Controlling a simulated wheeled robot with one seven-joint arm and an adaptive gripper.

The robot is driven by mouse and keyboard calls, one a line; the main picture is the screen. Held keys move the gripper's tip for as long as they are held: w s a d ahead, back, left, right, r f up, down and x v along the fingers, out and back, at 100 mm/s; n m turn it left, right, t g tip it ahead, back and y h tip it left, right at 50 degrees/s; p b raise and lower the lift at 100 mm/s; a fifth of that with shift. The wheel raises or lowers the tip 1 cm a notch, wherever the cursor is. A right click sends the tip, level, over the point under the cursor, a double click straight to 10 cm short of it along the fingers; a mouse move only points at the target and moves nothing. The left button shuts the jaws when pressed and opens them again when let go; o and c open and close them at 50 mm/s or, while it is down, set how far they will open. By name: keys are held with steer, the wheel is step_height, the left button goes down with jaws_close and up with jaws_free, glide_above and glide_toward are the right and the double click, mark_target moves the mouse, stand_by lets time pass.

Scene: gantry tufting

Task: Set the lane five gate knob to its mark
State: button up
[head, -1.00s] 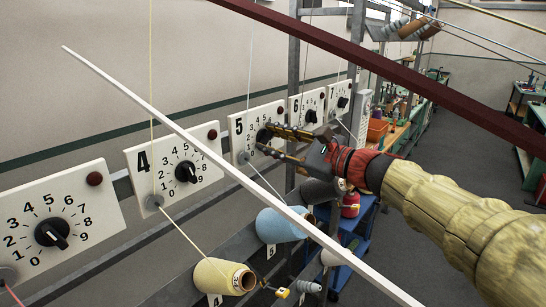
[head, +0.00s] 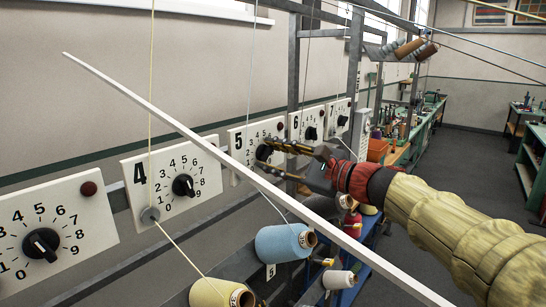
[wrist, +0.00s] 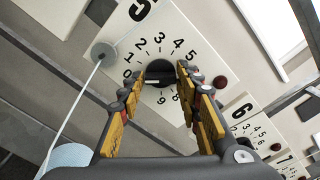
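The lane five plate is white with a large 5 (head: 239,138) and a ring of digits. Its black round knob (head: 264,152) also shows in the wrist view (wrist: 160,74), with a darker grip bar across it. My gripper (head: 267,157) reaches the plate from the right, its yellow-and-dark fingers spread apart. In the wrist view the fingertips (wrist: 161,79) stand on either side of the knob. The gap at each side is too small to tell if they touch it.
The lane four plate (head: 150,197) is to the left, the lane six plate (head: 295,131) to the right. A long pale bar (head: 200,142) crosses in front. A blue yarn cone (head: 283,243) stands below, and a yarn runs by the plate's grey disc (wrist: 104,52).

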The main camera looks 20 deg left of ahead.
steer(key=shift+o, duration=1.4)
steer(key=v, duration=1.2)
